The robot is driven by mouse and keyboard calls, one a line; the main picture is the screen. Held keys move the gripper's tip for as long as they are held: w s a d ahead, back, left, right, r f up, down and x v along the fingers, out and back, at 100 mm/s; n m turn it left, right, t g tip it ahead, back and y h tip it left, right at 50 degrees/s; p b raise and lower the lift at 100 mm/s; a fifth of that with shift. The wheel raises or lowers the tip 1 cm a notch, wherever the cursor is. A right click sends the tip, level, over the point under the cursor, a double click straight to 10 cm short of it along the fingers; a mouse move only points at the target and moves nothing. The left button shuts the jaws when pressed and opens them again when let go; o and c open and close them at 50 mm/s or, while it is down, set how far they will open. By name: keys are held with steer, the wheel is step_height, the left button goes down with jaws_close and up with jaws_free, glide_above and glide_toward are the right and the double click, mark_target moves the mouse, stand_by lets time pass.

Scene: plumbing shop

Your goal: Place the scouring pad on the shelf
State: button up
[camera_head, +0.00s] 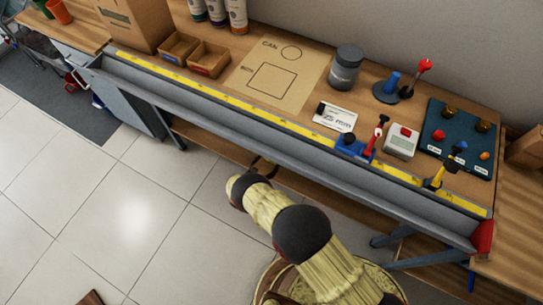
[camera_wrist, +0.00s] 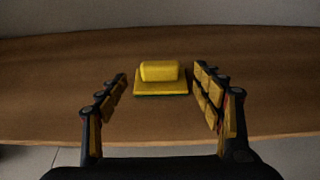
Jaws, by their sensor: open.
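The scouring pad (camera_wrist: 161,86) looks like a yellow raised block on a flat yellow base with a dark lower edge. In the wrist view it rests on a brown wooden board, the shelf (camera_wrist: 60,75). My gripper (camera_wrist: 161,73) is open, with one finger on each side of the pad and visible gaps between. In the head view my gripper (camera_head: 264,164) reaches in under the bench's front edge, at the lower wooden shelf (camera_head: 215,147). The pad is hidden there by the bench.
The workbench above has a grey front rail with a yellow ruler strip (camera_head: 220,93). On its top are a dark jar (camera_head: 345,68), a CAN-marked board (camera_head: 280,72), small wooden bins (camera_head: 208,59) and a red-handled tool (camera_head: 376,136). Tiled floor (camera_head: 130,215) is open at left.

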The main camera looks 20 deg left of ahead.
steer(key=shift+p+v, duration=0.65)
steer(key=shift+v, duration=2.05)
steer(key=shift+s, duration=0.1)
